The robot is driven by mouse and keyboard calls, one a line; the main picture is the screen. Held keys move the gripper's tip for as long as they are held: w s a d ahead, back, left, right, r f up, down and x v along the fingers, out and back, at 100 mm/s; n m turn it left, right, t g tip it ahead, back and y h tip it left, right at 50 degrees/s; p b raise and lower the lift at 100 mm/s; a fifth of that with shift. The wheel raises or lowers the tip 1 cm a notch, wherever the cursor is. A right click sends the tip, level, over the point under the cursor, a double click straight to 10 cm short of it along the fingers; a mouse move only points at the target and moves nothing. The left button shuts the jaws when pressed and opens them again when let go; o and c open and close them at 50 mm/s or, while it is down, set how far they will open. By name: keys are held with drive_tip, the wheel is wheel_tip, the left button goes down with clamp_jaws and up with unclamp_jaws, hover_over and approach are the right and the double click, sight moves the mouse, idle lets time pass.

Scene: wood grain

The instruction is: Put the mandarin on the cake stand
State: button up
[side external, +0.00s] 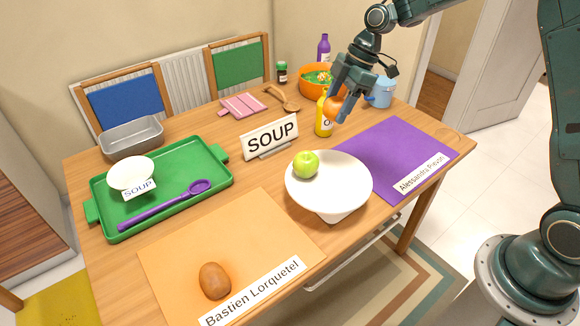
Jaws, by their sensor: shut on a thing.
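The mandarin (333,108) is orange and round, held in my gripper (343,106). My gripper is shut on it, in the air in front of the yellow bottle and toward the back right of the table. The fingers hide part of the mandarin. The cake stand (328,200) is a white round dish on a narrower foot, at the right front of the table. A green apple (306,164) sits on its left back part. The rest of its top is bare. The mandarin is apart from the stand, beyond it in the picture.
A yellow bottle (323,125), an orange bowl of food (314,87) and a blue pot (380,92) stand near my gripper. A SOUP sign (270,138) stands mid-table. A purple mat (390,145) lies right, an orange mat (180,255) with a brown potato-like item (214,280) front left, a green tray (210,160) left.

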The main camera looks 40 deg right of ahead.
wheel_tip(320, 180, down, 9)
drive_tip(key=shift+f, duration=0.2)
drive_tip(key=shift+f, duration=0.1)
drive_tip(key=shift+f, duration=2.05)
drive_tip(key=o, duration=1)
drive_tip(key=shift+f, duration=0.1)
drive_tip(key=v, duration=1.2)
drive_tip(key=shift+a, duration=0.1)
